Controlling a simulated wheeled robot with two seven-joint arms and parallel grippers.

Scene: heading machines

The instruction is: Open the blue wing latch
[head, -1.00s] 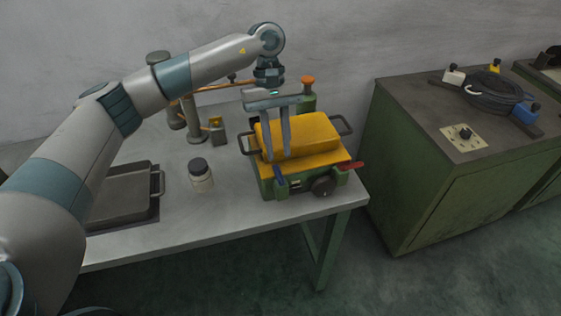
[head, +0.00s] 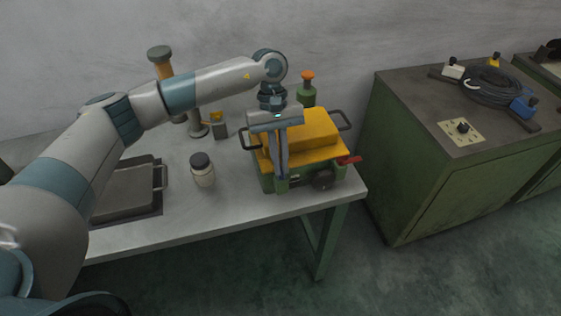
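A green machine box (head: 266,181) with a yellow lid (head: 312,129) stands at the right end of the grey table. The lid lies on the box and has dark handles at its sides. My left gripper (head: 282,186) points down at the front left of the box, its fingers drawn close together where the blue wing latch sits. The blue latch is hidden by the fingertips, which appear shut on it. A red wing latch (head: 349,160) sticks out at the box's right side, and a dark round knob (head: 323,180) is on the front. My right gripper is out of view.
A jar with a dark lid (head: 203,170) stands left of the box, with a dark tray (head: 127,192) farther left. Posts and a green bottle-like item (head: 306,92) stand behind. A green cabinet (head: 420,165) is at right, across a gap.

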